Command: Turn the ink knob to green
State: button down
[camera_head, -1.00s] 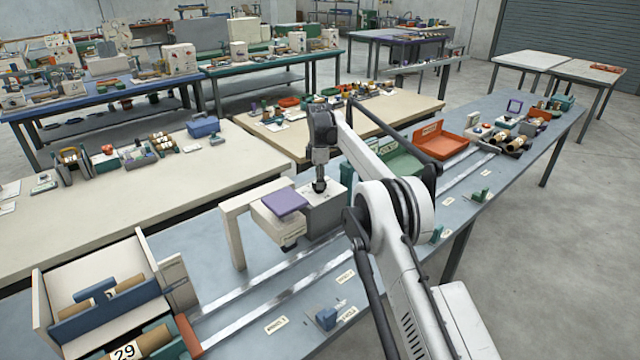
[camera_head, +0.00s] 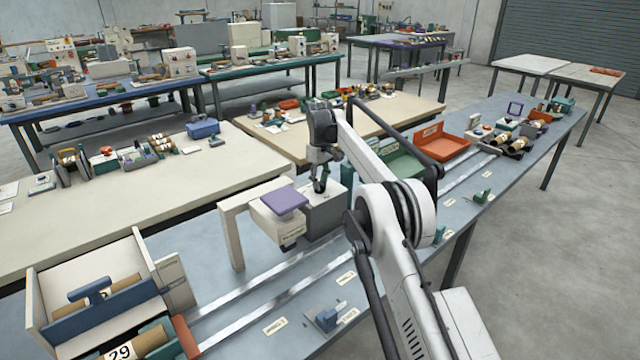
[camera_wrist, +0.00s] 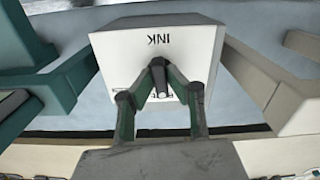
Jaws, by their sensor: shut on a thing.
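The ink station is a pale box marked INK (camera_wrist: 130,48), upside down in the wrist view. In the head view the grey-sided box (camera_head: 328,212) stands on the blue-grey bench, beside a purple-topped block. My gripper (camera_wrist: 160,70) is over the middle of the box face, with its fingers converging on a small dark knob (camera_wrist: 161,84) and shut on it. The fingers hide much of the knob and part of the lettering below it. I cannot tell which colour the knob points to. In the head view my gripper (camera_head: 319,187) is at the box top.
A purple-topped block (camera_head: 285,202) and a pale frame (camera_head: 232,235) stand left of the box. Green walls (camera_wrist: 55,95) and pale walls (camera_wrist: 265,85) flank the box in the wrist view. Metal rails (camera_head: 300,285) run along the bench. An orange tray (camera_head: 440,145) lies farther right.

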jog(key=shift+m, duration=0.6)
jog(key=c, duration=1.7)
grip_release()
